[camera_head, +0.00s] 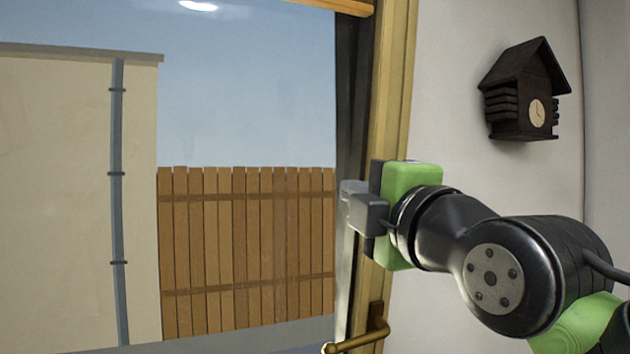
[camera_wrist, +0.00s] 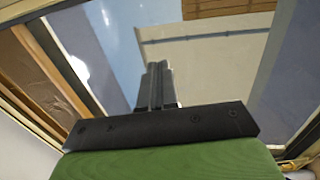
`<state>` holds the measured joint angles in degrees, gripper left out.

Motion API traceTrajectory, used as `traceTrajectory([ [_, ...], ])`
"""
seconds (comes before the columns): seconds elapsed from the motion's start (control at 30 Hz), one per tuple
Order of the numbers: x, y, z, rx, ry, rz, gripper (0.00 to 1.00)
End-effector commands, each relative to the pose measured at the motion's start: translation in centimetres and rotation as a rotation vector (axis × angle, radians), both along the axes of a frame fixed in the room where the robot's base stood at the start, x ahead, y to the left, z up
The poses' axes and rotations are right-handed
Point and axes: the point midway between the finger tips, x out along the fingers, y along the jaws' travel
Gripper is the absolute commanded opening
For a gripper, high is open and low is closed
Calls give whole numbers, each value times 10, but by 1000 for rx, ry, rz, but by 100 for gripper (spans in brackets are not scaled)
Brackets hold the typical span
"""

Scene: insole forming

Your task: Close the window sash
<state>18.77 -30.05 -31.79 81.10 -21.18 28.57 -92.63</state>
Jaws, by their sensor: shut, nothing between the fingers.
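The window sash (camera_head: 393,90) shows in the head view as a tall light wooden upright right of the outdoor view. A brass lever handle (camera_head: 365,338) is low on it. My gripper (camera_head: 350,193) is in front of the upright at mid-height, above the handle, with its fingers pointing left. In the wrist view my gripper (camera_wrist: 155,70) shows its two grey fingers together, empty, with glass and outdoor scenery behind. The handle (camera_wrist: 300,162) also shows there at the lower right corner. Whether the fingers touch the sash I cannot tell. How far the sash stands open is unclear.
A dark cuckoo clock (camera_head: 525,95) hangs on the white wall at the right, above my arm. Outside are a wooden fence (camera_head: 247,250) and a beige building (camera_head: 60,200) with a drainpipe (camera_head: 118,210). A wooden rail (camera_head: 345,5) crosses the top.

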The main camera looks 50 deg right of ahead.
Motion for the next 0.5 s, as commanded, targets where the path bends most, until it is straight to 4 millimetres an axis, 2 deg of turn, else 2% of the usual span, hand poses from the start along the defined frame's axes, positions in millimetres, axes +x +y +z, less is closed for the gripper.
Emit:
traceTrajectory([
  [0.17, 23, -11, 4, -1, 7, 3, 0],
  [0.5, 88, -48, 18, 1, 7, 5, 0],
])
